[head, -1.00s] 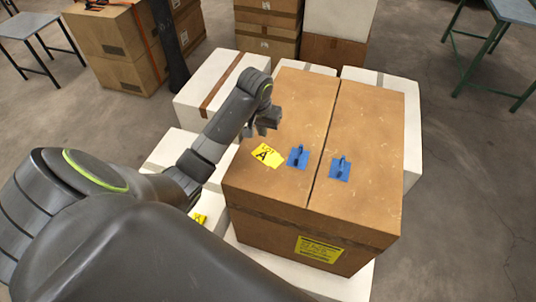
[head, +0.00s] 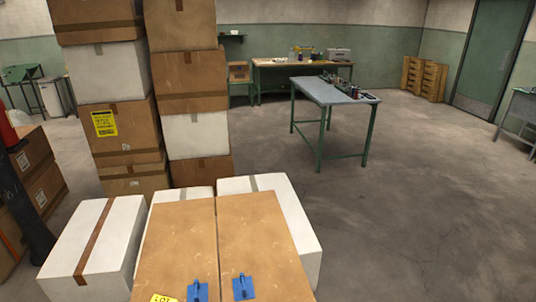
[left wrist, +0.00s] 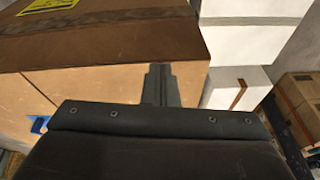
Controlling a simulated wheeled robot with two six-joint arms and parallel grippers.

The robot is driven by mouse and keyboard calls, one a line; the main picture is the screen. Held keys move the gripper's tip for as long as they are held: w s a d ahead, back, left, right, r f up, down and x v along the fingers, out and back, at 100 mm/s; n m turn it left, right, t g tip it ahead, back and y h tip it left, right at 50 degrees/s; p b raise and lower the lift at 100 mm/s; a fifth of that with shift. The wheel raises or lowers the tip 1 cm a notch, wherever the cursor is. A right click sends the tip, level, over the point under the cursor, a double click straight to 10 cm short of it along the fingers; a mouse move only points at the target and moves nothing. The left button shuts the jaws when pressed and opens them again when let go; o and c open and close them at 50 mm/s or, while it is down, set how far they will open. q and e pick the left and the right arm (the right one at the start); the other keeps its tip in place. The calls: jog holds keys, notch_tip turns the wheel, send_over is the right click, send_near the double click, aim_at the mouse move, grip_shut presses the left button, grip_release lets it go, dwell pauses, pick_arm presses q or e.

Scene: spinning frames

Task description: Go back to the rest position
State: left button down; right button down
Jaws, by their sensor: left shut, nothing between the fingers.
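My left gripper (left wrist: 160,84) shows in the left wrist view with its fingers together and nothing between them. In the head view neither arm nor gripper is in view. A brown two-flap carton (head: 180,240) fills the bottom centre, its flaps closed along a middle seam. Two blue handles, one on the left flap (head: 197,291) and one on the right flap (head: 243,287), sit on its top. A yellow lot label (head: 163,298) is cut off by the frame's bottom edge.
White boxes stand left (head: 92,240) and right (head: 285,215) of the carton. Tall stacks of boxes (head: 125,125) rise behind it at left. A green-legged table (head: 325,92) stands farther back. The concrete floor (head: 420,210) at right is clear.

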pick_arm(q)
jog(key=s+r+y, duration=0.1)
jog(key=s+r, duration=0.2)
jog(key=s, duration=1.1)
notch_tip(320, 180, down, 32)
jog(key=a+b, duration=0.1)
jog(key=b, duration=0.7)
jog(key=s+f+g+b, duration=0.1)
jog(key=s+f+b, duration=0.2)
jog(key=s+f, duration=0.4)
jog(key=s+d+f+b, duration=0.1)
jog(key=s+f+b, duration=0.2)
jog(key=s+f, duration=0.5)
notch_tip(320, 180, down, 8)
jog(key=shift+d+f+m+g+h, duration=0.15)
jog(key=shift+f+m+g+h, duration=0.15)
jog(key=shift+g+h, duration=0.1)
jog(key=shift+s, duration=0.1)
